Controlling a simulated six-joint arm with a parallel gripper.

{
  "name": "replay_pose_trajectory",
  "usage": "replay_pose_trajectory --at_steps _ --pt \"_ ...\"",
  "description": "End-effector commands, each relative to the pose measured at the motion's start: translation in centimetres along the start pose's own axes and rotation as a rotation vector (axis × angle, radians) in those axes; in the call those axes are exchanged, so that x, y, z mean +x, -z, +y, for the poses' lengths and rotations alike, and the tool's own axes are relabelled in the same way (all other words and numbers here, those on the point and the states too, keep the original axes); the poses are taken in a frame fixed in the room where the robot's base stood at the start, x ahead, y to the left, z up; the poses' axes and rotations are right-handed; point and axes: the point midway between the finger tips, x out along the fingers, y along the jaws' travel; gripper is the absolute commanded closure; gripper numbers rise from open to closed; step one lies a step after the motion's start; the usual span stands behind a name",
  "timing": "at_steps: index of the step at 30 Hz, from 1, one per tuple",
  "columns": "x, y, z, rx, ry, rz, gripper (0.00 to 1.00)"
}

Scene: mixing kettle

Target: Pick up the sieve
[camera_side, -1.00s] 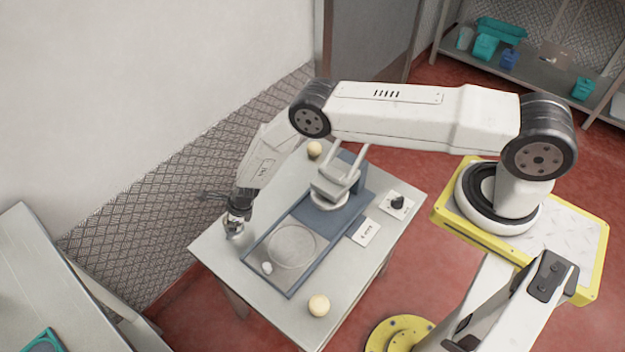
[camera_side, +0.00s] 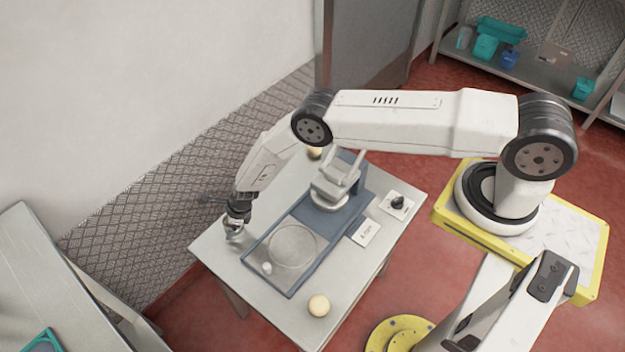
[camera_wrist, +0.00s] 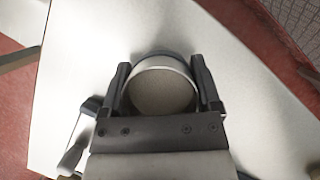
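A round sieve (camera_wrist: 162,92) with a pale rim and a greyish-tan inside sits between the two fingers of my gripper (camera_wrist: 161,78) in the wrist view. One finger is on each side of it, close to the rim. I cannot tell whether the fingers press on it or leave thin gaps. In the side view my gripper (camera_side: 235,236) points down at the left edge of the table, left of the blue tray. The sieve is small and partly hidden by the fingers there.
The pale table (camera_side: 222,258) carries a blue-framed tray (camera_side: 262,280) with a grey disc (camera_side: 292,246) and a small white piece (camera_side: 267,268). A grey stand (camera_side: 336,184) is behind it. A wall is behind the gripper.

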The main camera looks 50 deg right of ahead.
Motion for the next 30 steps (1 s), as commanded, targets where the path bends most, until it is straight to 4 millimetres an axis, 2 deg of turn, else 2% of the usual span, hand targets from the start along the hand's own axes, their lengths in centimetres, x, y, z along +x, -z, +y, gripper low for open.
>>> replay_pose_trajectory --at_steps 1,3,17,30 --pt "0.0 0.0 0.0 0.0 0.0 0.0 0.64" --pt "0.0 0.0 0.0 0.0 0.0 0.0 0.84" --pt "-0.4 -0.3 -0.1 0.0 0.001 -0.001 0.84" --pt "-3.3 -1.2 0.1 0.001 -0.002 -0.001 0.84"
